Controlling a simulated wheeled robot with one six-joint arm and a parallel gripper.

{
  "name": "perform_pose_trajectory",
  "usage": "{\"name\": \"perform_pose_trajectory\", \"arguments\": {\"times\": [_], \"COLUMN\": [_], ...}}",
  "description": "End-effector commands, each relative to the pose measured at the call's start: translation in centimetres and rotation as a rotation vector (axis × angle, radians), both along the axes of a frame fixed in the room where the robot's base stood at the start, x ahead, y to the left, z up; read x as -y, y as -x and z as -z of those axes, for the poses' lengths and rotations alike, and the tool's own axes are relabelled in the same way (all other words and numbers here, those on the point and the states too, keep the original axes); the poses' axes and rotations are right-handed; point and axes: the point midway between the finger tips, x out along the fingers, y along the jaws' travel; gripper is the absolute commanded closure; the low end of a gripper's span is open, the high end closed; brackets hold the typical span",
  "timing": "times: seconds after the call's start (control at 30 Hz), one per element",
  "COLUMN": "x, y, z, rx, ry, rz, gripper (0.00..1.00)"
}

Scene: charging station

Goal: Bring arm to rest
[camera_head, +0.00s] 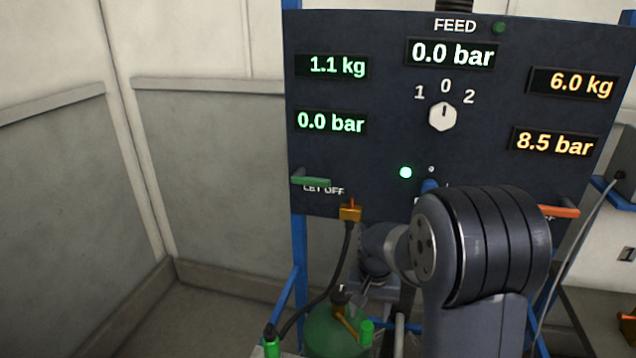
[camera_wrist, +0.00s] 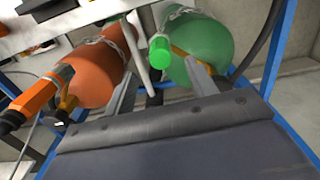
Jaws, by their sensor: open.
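My arm (camera_head: 480,250) reaches forward in front of the dark panel, its thick joint covering the panel's lower right part. My gripper (camera_wrist: 160,78) shows in the wrist view with its two fingers apart and nothing between them. Beyond the fingers are a green cylinder (camera_wrist: 208,42) with a bright green knob (camera_wrist: 160,49) and an orange cylinder (camera_wrist: 92,72). In the head view the green cylinder (camera_head: 325,335) stands low, just below my wrist. My gripper is mostly hidden there behind and below my arm.
The panel (camera_head: 390,100) reads feed 0.0 bar, with its selector knob (camera_head: 442,117) pointing at 0. A black hose (camera_head: 338,275) hangs from a brass fitting (camera_head: 351,211). Green (camera_head: 312,181) and orange (camera_head: 560,211) levers stick out. Free room lies left, before the grey wall (camera_head: 60,200).

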Motion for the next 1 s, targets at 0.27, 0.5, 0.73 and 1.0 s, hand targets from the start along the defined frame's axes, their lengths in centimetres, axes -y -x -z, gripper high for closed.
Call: {"name": "perform_pose_trajectory", "arguments": {"times": [0.27,0.5,0.73,1.0], "x": [0.0,0.0,0.0,0.0], "y": [0.1,0.0,0.0,0.0], "z": [5.5,7.4,7.0,7.0], "rx": [-0.005,0.001,0.0,0.001], "ry": [0.0,0.0,0.0,0.0], "rz": [0.0,0.0,0.0,-0.001], "gripper": [0.46,0.46,0.46,0.46]}}
